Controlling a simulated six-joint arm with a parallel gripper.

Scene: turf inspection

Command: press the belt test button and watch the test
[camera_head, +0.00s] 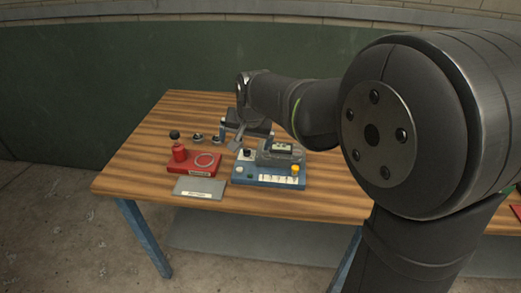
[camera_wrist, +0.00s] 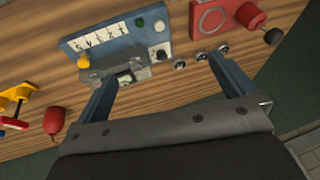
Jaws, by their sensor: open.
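A blue test unit (camera_head: 268,184) lies on the wooden table, with a white lettered strip, several small knobs or buttons and a grey housing with a small display window (camera_head: 283,149). A yellow button (camera_head: 295,168) sits at its right front corner. In the wrist view the unit (camera_wrist: 105,30) is seen turned round, with the yellow button (camera_wrist: 84,61) at its lower left. Which control is the belt test button I cannot read. My gripper (camera_wrist: 163,68) is open and empty, its two fingers wide apart above the table behind the unit. The gripper also shows in the head view (camera_head: 246,138).
A red stand (camera_head: 192,168) with a black knob and ring is left of the unit. A grey labelled plate (camera_head: 199,187) lies before it. Small round knobs (camera_head: 197,137) stand behind. Yellow (camera_wrist: 20,92) and red (camera_wrist: 55,120) objects show in the wrist view. The table's left end is clear.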

